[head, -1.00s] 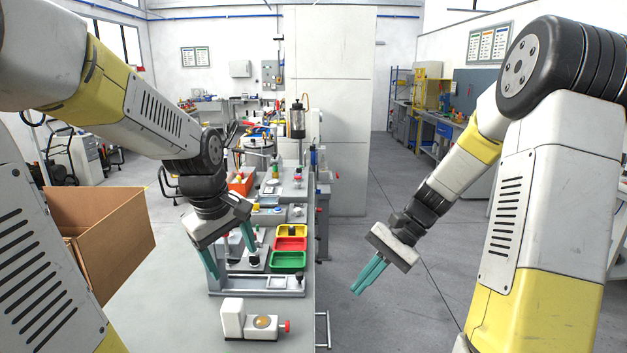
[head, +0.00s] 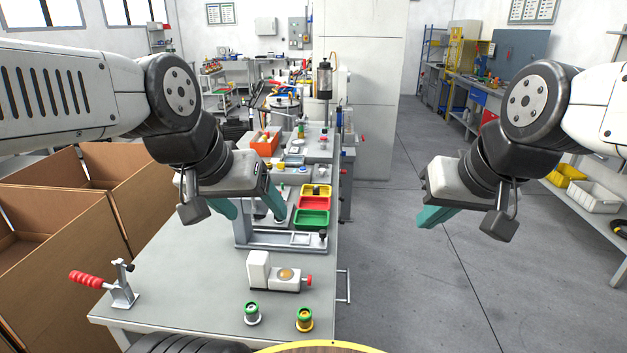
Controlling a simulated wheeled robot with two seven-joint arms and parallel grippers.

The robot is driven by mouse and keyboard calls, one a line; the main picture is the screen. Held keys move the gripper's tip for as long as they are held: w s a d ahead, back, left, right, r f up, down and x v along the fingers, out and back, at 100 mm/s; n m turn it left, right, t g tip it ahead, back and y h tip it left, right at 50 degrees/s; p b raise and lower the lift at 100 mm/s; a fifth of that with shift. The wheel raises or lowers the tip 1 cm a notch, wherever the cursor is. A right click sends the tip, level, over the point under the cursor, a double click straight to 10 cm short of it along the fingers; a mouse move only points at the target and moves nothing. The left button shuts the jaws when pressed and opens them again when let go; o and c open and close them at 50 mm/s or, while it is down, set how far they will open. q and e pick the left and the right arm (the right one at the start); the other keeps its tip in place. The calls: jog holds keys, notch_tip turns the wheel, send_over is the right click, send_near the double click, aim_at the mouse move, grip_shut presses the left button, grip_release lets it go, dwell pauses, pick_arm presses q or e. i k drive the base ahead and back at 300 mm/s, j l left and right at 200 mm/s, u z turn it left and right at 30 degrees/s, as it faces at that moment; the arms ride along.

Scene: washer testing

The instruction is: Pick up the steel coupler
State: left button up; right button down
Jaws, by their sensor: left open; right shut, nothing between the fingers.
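A silver coupler with a green ring (head: 252,314), which looks like the steel one, stands upright near the front edge of the grey table (head: 185,275). A brass-coloured coupler with a green ring (head: 304,319) stands just to its right. My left gripper (head: 250,208) is open and empty, pointing down over the table, farther back than the couplers and apart from them. My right gripper (head: 432,217) is shut and empty, out over the floor to the right of the table.
A white fixture with a round pad (head: 260,271) stands behind the couplers. A red-handled clamp (head: 122,287) is at the front left. Green (head: 312,219) and red bins sit farther back. Cardboard boxes (head: 60,258) border the table's left side. Floor on the right is clear.

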aim_at(253, 319)
jog(key=k+j, duration=0.1)
jog(key=j, duration=0.3)
jog(key=k+j, duration=0.15)
jog(key=j, duration=0.2)
jog(key=k+j, duration=0.1)
jog(key=j, duration=0.3)
jog(key=k+j, duration=0.1)
jog(key=j, duration=0.3)
jog(key=k+j, duration=0.15)
jog(key=j, duration=0.2)
jog(key=z, duration=0.05)
